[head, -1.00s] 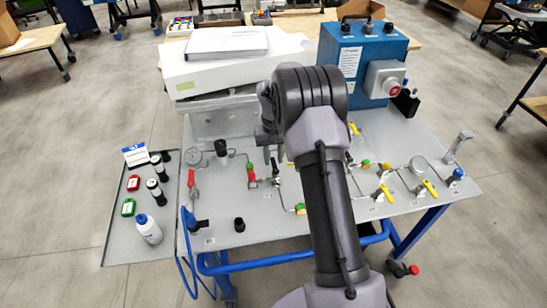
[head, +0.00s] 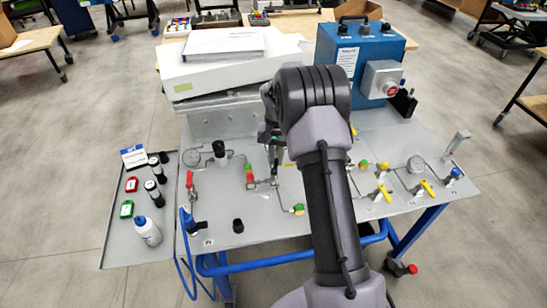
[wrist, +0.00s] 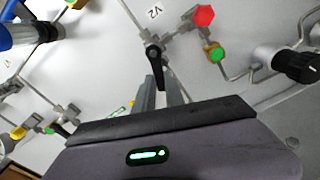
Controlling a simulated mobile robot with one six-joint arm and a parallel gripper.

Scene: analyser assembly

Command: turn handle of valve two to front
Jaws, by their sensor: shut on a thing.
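The valve two handle (wrist: 156,62) is a black lever on a small metal valve, beside a printed V2 label (wrist: 155,10) in the wrist view. My gripper (wrist: 161,90) is shut on the free end of this lever, with one grey finger on each side. The lever's pivot end stays in sight beyond the fingertips, and it points from the pivot toward my gripper. In the head view my gripper (head: 273,142) is over the left-middle of the panel, partly hidden behind my arm, and the handle is hard to make out.
A red knob (wrist: 203,15) and a green-topped fitting (wrist: 216,53) stand near the valve, with thin pipes. A red-handled valve (head: 190,180) is to the left. A blue box (head: 362,55) and white box (head: 225,73) stand at the back. Yellow-handled valves (head: 384,193) are on the right.

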